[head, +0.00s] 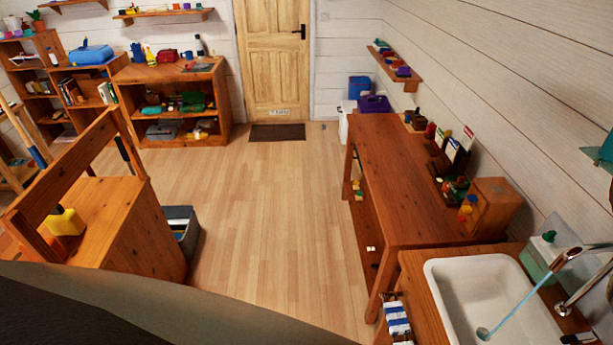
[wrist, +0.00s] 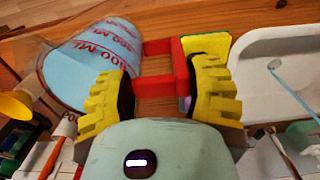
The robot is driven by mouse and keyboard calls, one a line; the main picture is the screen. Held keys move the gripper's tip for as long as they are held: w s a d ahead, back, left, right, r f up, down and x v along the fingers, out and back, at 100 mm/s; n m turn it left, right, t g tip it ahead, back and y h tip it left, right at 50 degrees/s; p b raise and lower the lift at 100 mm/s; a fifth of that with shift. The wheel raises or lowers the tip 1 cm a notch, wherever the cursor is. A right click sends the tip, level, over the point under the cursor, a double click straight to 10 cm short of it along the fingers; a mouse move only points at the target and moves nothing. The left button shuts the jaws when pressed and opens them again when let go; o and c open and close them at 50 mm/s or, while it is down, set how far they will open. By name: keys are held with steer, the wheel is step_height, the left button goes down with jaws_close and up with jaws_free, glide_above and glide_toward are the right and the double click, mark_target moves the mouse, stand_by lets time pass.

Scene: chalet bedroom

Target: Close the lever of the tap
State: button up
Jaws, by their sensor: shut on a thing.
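In the head view, the chrome tap (head: 574,254) arches over the white sink (head: 437,278) at the lower right. A blue stream of water (head: 513,306) runs from its spout to the drain. I cannot make out the lever's position clearly. In the wrist view, my gripper (wrist: 163,92) with yellow ribbed fingers is shut on the red handle of a light-blue measuring jug (wrist: 85,62) with red ML markings. The sink (wrist: 258,88) and water stream (wrist: 290,81) show to the right of my gripper. My gripper is not visible in the head view.
A yellow-green sponge-like thing (wrist: 207,44) lies behind the right finger. In the head view, a green soap container (head: 540,255) stands beside the tap. A long wooden table (head: 405,180) lines the right wall. The middle of the floor (head: 268,210) is clear.

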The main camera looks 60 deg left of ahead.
steer(key=w+d+b, duration=0.3)
steer(key=w+b, duration=0.2)
steer(key=w, duration=0.2)
steer(key=w+d+f+b, duration=0.1)
steer(key=w+d+b, duration=0.3)
steer(key=w, duration=0.3)
steer(key=shift+f+b, duration=0.2)
steer(key=shift+b, duration=0.65)
steer(key=shift+d, duration=0.1)
steer(key=shift+d+f+b, duration=0.1)
steer(key=shift+f+b, duration=0.5)
steer(key=shift+f, duration=1.2)
steer(key=shift+w, duration=0.1)
